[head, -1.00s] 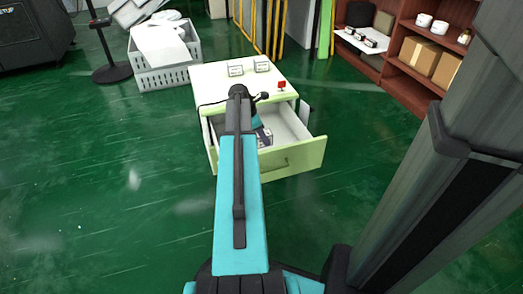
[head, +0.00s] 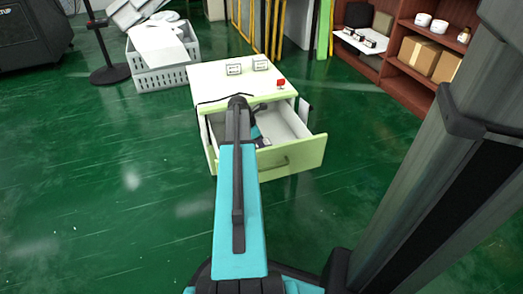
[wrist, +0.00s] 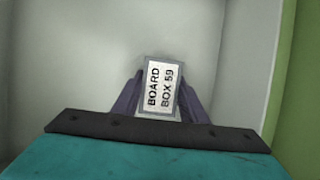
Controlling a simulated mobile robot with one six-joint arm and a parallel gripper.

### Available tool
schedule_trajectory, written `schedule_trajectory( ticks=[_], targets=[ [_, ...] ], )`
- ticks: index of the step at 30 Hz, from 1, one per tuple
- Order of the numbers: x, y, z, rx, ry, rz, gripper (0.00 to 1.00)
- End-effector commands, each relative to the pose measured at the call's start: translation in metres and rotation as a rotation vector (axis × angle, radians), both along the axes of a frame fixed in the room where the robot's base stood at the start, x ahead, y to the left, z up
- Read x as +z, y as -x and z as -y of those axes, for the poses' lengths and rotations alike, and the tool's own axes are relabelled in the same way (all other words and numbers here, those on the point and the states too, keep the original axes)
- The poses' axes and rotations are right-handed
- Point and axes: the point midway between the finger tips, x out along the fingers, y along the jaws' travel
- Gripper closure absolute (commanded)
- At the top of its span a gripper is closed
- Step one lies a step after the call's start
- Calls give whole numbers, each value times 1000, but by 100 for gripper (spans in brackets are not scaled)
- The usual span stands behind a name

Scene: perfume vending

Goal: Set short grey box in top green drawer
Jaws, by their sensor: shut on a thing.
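The top green drawer (head: 295,160) of a small cabinet is pulled open, with a pale green front and a white inside. In the wrist view, the short grey box (wrist: 159,86) stands between the fingers of my gripper (wrist: 160,95), which is shut on it. Its white label reads "BOARD BOX 59". Pale drawer walls surround the box in that view, with a green edge at the right. In the head view my arm reaches over the cabinet's left part and my gripper (head: 262,141) is down inside the drawer. My arm hides most of the box there.
The cabinet top (head: 215,76) carries two small label stands (head: 247,67) and a red item (head: 281,84). A grey basket (head: 160,69) stands behind left. A brown shelf (head: 405,70) with boxes is at the right.

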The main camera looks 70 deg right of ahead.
Motion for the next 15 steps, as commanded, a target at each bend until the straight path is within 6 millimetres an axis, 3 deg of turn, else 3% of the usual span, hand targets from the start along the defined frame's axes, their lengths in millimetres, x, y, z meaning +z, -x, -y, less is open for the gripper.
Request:
schedule_trajectory(
  ticks=[14,15],
  targets=[
    [-4,0,0,0,0,0,91],
    [-5,0,0,0,0,0,58]
  ],
)
